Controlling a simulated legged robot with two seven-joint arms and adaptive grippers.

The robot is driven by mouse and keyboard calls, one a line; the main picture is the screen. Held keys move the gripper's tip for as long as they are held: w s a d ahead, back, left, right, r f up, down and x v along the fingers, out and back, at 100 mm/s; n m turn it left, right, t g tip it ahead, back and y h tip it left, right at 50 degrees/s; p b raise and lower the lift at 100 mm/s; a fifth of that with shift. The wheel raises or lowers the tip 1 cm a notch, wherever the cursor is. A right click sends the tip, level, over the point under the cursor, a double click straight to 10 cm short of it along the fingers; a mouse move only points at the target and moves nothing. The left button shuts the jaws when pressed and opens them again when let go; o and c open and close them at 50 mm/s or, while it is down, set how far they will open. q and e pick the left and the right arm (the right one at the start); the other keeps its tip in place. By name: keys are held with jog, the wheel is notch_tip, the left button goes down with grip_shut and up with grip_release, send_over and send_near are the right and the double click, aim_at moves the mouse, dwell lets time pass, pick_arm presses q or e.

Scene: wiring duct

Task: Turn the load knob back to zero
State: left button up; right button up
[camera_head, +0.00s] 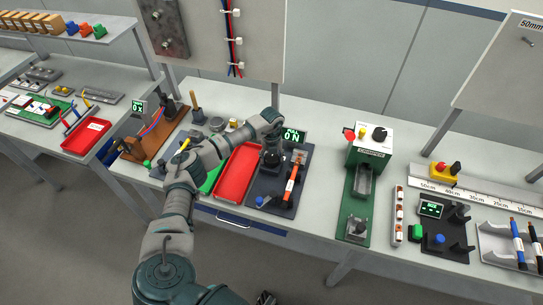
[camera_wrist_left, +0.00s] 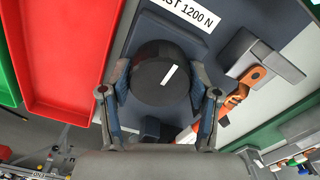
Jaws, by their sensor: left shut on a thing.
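The load knob (camera_wrist_left: 150,72) is a round black knob with a white pointer line on its top, seen in the left wrist view. The line slants toward the upper right of that picture. My left gripper (camera_wrist_left: 161,92) is shut on the knob, with one finger on each side of it. In the head view my left gripper (camera_head: 270,158) reaches down onto the dark test base (camera_head: 262,187) and hides most of the knob. A small display (camera_head: 293,136) behind it reads 0 N in green.
An orange-marked part (camera_head: 291,184) lies in the fixture right beside the knob. A red tray (camera_head: 238,172) is close on the left. A green-based machine (camera_head: 370,160) stands farther right, with bare bench between. A blue button (camera_head: 260,200) sits at the base's front.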

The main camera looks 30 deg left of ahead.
aim_at(271, 157)
pick_arm(q)
jog(key=shift+s+n, duration=0.1)
jog(key=shift+n, duration=0.3)
jog(key=o, duration=1.2)
jog(key=shift+c, duration=0.2)
jog(key=shift+r, duration=0.15)
notch_tip(271, 157, up, 12)
jog(key=shift+f, duration=0.25)
jog(key=shift+f, duration=0.1)
